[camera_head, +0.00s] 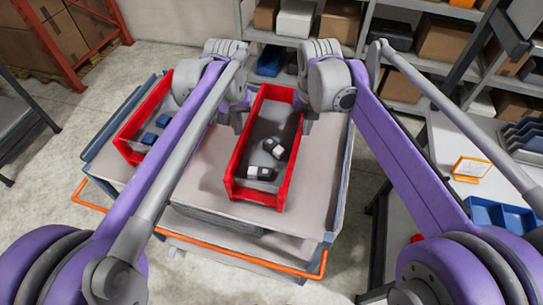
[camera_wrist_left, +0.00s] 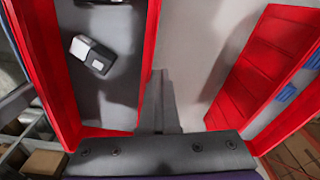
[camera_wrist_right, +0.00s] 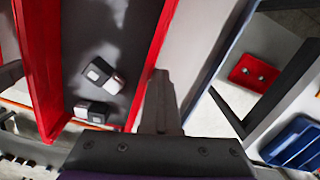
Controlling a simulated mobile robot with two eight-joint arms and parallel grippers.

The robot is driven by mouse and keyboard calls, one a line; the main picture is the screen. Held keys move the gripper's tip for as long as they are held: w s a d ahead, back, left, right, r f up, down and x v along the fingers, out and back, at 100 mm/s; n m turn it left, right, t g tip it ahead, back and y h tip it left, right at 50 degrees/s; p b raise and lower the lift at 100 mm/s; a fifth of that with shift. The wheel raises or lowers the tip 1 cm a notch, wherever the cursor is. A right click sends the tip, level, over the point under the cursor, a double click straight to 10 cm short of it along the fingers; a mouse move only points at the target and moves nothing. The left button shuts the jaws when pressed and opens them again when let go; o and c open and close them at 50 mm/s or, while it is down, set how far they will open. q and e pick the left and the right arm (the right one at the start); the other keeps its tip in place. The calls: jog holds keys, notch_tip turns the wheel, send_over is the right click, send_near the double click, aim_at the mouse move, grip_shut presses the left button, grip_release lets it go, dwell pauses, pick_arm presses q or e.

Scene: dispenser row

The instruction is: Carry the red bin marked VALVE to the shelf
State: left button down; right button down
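A red bin (camera_head: 288,165) stands on the cart's grey top in the head view, holding a few black-and-white parts. No VALVE marking is readable. It also shows at the left of the left wrist view (camera_wrist_left: 146,60) and of the right wrist view (camera_wrist_right: 42,85). My left gripper (camera_head: 238,122) is beside its left wall, with fingers (camera_wrist_left: 165,100) together just outside the wall. My right gripper (camera_head: 307,122) is beside its right wall, fingers (camera_wrist_right: 160,100) together and very close to it. I cannot tell whether either touches. The fingertips are partly hidden in the head view.
A second red bin (camera_head: 130,150) with blue parts stands on the cart's left. The cart (camera_head: 195,195) has an orange handle (camera_head: 240,262) at its near side. Grey shelving (camera_head: 425,65) with boxes stands behind. A side table (camera_head: 450,205) with a blue tray (camera_head: 500,213) is at right.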

pick_arm(q)
jog(key=shift+s+d+f, duration=0.2)
jog(key=shift+f, duration=0.3)
jog(key=c, duration=1.5)
grip_release()
jog(key=shift+w+a, duration=0.1)
jog(key=shift+a, duration=0.5)
jog(key=shift+c, duration=0.2)
jog(key=o, duration=0.4)
jog(key=shift+a, duration=0.4)
pick_arm(e)
jog(key=shift+s+d+f, duration=0.2)
jog(key=shift+d+f, duration=0.3)
jog(key=shift+d, duration=0.25)
jog(key=c, duration=1.1)
grip_release()
pick_arm(q)
notch_tip(320, 180, up, 12)
jog(key=s, duration=0.1)
pick_arm(e)
jog(key=r, duration=0.8)
jog(key=s+r, duration=0.1)
jog(key=r, duration=0.3)
